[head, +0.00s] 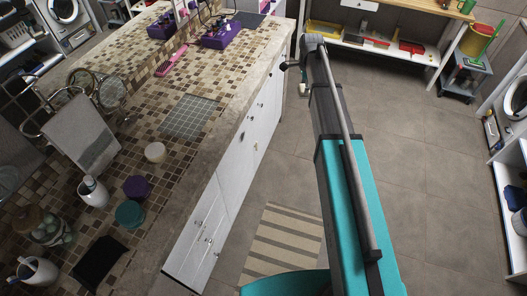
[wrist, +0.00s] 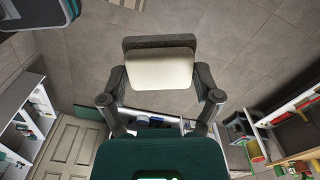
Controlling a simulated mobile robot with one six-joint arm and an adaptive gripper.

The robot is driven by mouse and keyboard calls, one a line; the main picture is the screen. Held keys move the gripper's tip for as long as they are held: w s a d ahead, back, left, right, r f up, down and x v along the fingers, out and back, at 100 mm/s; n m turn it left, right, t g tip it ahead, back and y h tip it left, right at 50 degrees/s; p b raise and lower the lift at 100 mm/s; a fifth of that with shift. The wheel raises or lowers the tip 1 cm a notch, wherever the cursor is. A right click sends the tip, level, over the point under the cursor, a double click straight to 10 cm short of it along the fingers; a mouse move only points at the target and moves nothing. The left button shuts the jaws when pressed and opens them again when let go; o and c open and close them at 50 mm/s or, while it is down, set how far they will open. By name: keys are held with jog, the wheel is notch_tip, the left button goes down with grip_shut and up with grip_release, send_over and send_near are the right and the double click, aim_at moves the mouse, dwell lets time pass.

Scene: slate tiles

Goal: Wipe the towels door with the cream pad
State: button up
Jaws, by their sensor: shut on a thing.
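In the wrist view my gripper (wrist: 160,80) is shut on the cream pad (wrist: 160,68), a pale block with a dark backing, one finger on each side. The pad is in the air above grey floor tiles, apart from any door. In the head view my arm reaches up the middle, right of the counter, and hides most of the gripper. White cabinet doors (head: 211,222) line the counter's side and look shut, with small dark knobs. I read no label, so I cannot tell which is the towels door.
The mosaic counter (head: 185,120) holds a cream disc (head: 155,152), a purple block (head: 136,187), a teal round item (head: 130,214) and bottles. A striped mat (head: 283,245) lies on the floor. A bench with trays (head: 372,38) stands behind.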

jog(key=s+a+f+y+b, duration=0.1)
jog(key=a+f+y+b, duration=0.1)
jog(key=a+f+b, duration=0.4)
jog(key=s+a+f+y+b, duration=0.1)
jog(key=a+f+y+b, duration=0.1)
jog(key=f+b, duration=0.65)
jog(key=m+t+y+b, duration=0.45)
jog(key=y+b, duration=0.75)
jog(key=b, duration=2.2)
send_near(239, 144)
jog(key=s+d+r, duration=0.1)
jog(key=d+r, duration=0.1)
jog(key=f+t+b, duration=0.1)
jog(key=b, duration=0.1)
jog(key=f+y+b, duration=0.1)
jog(key=b, duration=0.1)
jog(key=shift+s+a+f+n+t+b, duration=0.2)
jog(key=shift+s+f+n+t+b, duration=0.1)
jog(key=shift+s+f+t, duration=0.1)
jog(key=shift+a+r, duration=0.1)
jog(key=shift+a, duration=0.05)
jog(key=shift+x, duration=2.85)
jog(key=shift+x, duration=1)
jog(key=shift+w, duration=0.1)
